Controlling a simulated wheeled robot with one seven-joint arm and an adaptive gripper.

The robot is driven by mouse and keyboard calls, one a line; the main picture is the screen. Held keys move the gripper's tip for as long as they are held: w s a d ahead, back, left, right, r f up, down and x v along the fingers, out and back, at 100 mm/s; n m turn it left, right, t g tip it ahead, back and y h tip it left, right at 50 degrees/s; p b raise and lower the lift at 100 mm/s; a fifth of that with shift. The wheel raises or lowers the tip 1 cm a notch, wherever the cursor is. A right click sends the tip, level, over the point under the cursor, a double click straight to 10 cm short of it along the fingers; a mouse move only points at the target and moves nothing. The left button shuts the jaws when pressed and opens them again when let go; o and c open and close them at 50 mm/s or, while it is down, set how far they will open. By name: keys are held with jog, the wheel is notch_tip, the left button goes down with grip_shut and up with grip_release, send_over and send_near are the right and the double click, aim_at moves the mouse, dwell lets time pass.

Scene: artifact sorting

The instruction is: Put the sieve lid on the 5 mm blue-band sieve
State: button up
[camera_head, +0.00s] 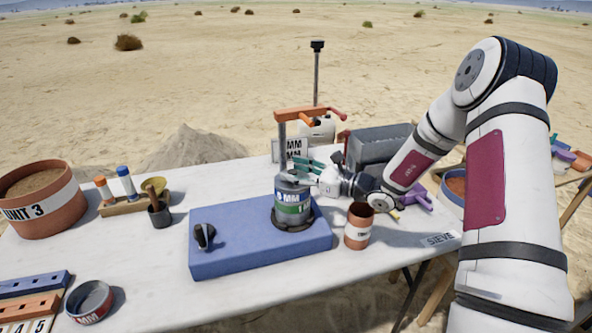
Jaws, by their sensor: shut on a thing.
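A sieve stack stands upright on the blue base, with a blue-band sieve (290,196) on top and a green-band sieve (292,211) below it. My gripper (300,172) reaches in from the right at the top of the stack. It is shut on what looks like the grey sieve lid (288,184), at the top of the blue-band sieve. The picture is too small to tell whether the lid is seated or slightly above the rim. The fingers hide part of the lid. The band's size number cannot be read clearly.
An orange clamp arm (300,113) on a post stands over the stack. The blue base (255,257) carries a black knob (203,235). A brown cup (359,226) stands close at right. A red-band sieve (90,301) lies front left.

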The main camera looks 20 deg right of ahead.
jog(key=o, duration=1.2)
jog(key=shift+o, duration=0.2)
jog(key=v, duration=1.2)
jog(key=shift+a, duration=0.1)
